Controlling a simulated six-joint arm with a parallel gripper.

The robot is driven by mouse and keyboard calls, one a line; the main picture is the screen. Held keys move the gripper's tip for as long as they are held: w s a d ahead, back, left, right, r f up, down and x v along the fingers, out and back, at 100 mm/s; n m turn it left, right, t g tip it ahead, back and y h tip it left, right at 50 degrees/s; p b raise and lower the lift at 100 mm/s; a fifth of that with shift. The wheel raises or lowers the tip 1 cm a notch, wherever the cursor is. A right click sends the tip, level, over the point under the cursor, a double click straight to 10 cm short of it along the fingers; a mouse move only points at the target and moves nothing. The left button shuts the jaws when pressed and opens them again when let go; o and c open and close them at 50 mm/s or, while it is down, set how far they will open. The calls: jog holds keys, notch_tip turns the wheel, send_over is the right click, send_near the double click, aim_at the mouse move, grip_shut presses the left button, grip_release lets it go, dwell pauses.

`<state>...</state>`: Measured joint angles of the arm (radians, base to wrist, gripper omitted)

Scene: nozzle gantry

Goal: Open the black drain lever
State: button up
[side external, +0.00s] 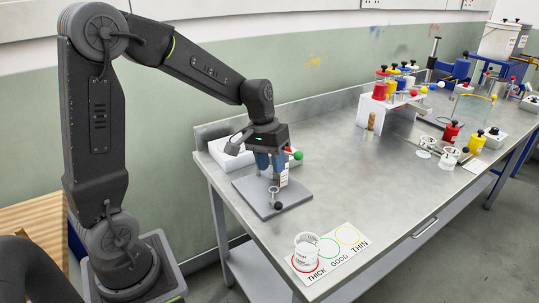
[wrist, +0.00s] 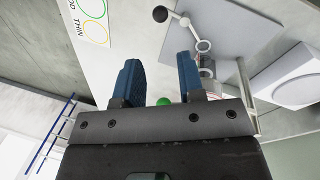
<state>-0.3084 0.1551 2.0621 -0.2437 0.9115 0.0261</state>
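The black drain lever is a black ball knob (wrist: 160,14) on a thin metal arm that joins a small metal ring. In the side view the knob (side external: 278,206) shows low over the grey base plate (side external: 246,190). My gripper (side external: 269,170) points down above and behind the knob. In the wrist view my gripper's two blue fingers (wrist: 158,60) stand wide apart with nothing held between them. The knob is beyond the fingertips, apart from them. A green ball (wrist: 164,101) shows low between the fingers. My gripper partly hides the drain fitting in the side view.
A clear cup (side external: 308,252) stands on the red THICK circle of the white card (side external: 340,254). A white box (side external: 226,155) stands behind the plate. A rack with coloured bottles (side external: 382,84) stands farther back. The bench between plate and rack is mostly clear.

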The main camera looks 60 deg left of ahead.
jog(key=shift+s+a+r, duration=0.1)
jog(key=shift+a+r, duration=0.1)
jog(key=shift+r, duration=0.9)
jog(key=s+d+r+m+t+y, duration=0.1)
jog(key=s+d+r+m+t, duration=0.1)
jog(key=s, duration=0.6)
jog(key=s+d+r+m+t+y, duration=0.1)
jog(key=s+d+r+m+t, duration=0.1)
jog(key=s+d, duration=0.4)
notch_tip(320, 180, up, 3)
jog(key=shift+s+d+f+m+t, duration=0.1)
jog(key=shift+s+d+m+t, duration=0.35)
jog(key=shift+s, duration=0.75)
